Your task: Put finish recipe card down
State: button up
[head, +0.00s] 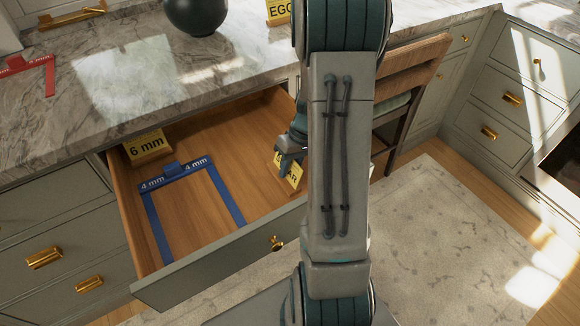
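A yellow card (287,174) with partly hidden dark lettering, of which "AR" can be read, is tilted at the right end of the open drawer (205,265). No card in view can be read as the finish recipe card. My gripper (286,158) is just above this yellow card, its fingers at or touching the card's upper edge. My arm hides the right side of the gripper and part of the card. I cannot tell whether the fingers are closed on it.
The drawer holds a blue U-shaped frame (152,214) marked "4 mm" and a yellow "6 mm" block (148,147). The counter (105,85) carries a red frame (49,76), a dark round vase (196,14) and a yellow "EGG" card (278,11). A wooden chair (414,68) stands right.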

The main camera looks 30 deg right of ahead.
jog(key=shift+r, duration=0.25)
jog(key=p+v, duration=0.1)
jog(key=v, duration=1)
jog(key=s+a+r+t+h, duration=0.1)
jog(key=s+a+r, duration=0.3)
jog(key=s+a, duration=0.2)
jog(key=s+a+r+t+h, duration=0.1)
jog(key=s+a+r, duration=0.3)
jog(key=a, duration=0.7)
jog(key=shift+s+h, duration=0.8)
jog(key=shift+s, duration=0.35)
